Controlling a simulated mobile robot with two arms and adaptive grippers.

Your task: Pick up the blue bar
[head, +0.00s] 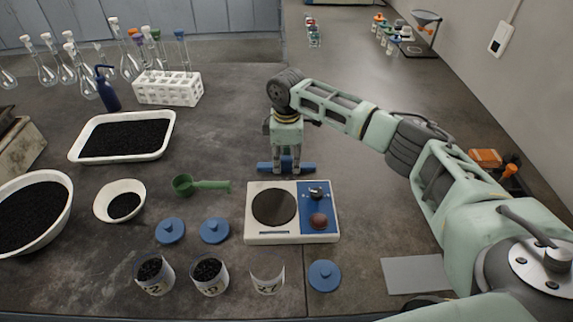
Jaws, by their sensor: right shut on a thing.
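The blue bar (306,167) lies level just behind the white scale, with its two ends showing to the left and right of my right gripper. My right gripper (286,167) points down and is shut on the middle of the blue bar. Its fingers hide the bar's middle. I cannot tell whether the bar touches the bench or is slightly above it. My left gripper is not in view.
A white scale (256,237) with a blue panel stands in front of the bar. A green scoop (186,186), blue lids (171,231), jars (153,275) and a tray (165,148) stand left. The bench behind the bar is clear.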

